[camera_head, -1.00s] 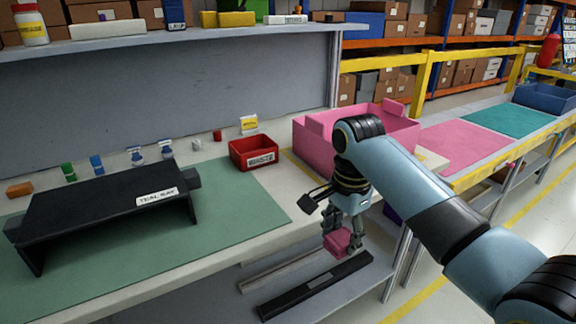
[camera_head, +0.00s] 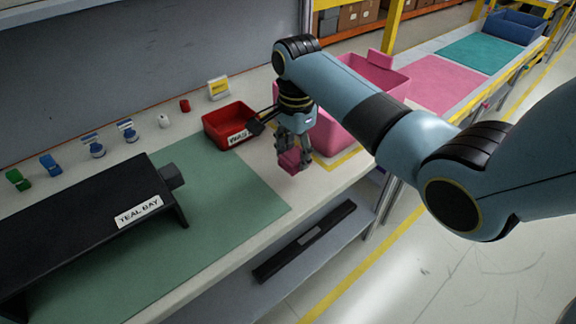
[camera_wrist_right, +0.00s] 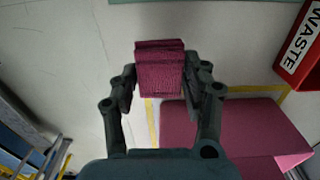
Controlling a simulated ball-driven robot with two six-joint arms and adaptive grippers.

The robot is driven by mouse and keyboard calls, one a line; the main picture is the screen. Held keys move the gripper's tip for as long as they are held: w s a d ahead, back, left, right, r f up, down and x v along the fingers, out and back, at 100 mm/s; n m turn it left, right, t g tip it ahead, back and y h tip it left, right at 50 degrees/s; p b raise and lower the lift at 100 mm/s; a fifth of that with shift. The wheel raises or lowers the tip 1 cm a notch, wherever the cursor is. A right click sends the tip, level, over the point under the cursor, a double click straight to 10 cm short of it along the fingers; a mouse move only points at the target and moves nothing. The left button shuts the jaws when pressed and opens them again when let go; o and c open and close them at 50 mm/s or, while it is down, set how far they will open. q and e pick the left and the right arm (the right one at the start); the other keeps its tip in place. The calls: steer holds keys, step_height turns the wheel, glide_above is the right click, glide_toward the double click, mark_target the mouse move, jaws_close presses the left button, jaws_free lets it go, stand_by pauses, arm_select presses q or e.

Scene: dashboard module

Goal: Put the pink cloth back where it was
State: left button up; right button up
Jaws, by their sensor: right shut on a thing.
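The pink cloth (camera_head: 289,161) is a small folded block between the fingers of my right gripper (camera_head: 294,156). In the right wrist view the cloth (camera_wrist_right: 160,68) sits between both fingertips of the right gripper (camera_wrist_right: 160,85), with the pale bench top behind it. The gripper points down over the bench, between the green mat (camera_head: 225,185) and the pink bin (camera_head: 340,130). I cannot tell whether the cloth touches the bench. My left gripper is not in view.
A red waste bin (camera_head: 222,118) stands just left of the gripper. The black teal bay stand (camera_head: 80,225) is on the mat. Several small parts, including a blue one (camera_head: 51,165), line the back. A pink mat (camera_head: 445,82) lies beyond the pink bin.

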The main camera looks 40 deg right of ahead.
mark_target(289, 177)
steer(key=shift+w+a+f, duration=0.2)
steer(key=shift+w+f, duration=0.3)
steer(key=shift+w, duration=0.15)
step_height(289, 177, down, 3)
steer(key=shift+f, duration=0.15)
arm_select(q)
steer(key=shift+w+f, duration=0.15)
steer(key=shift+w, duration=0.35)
arm_select(e)
steer(key=shift+f, duration=0.35)
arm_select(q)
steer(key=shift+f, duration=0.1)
arm_select(e)
steer(key=shift+f, duration=0.1)
steer(key=o, duration=1.2)
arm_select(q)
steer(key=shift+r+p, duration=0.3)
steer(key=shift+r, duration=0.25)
arm_select(e)
step_height(289, 177, up, 12)
steer(key=shift+r, duration=0.15)
steer(key=shift+s, duration=0.1)
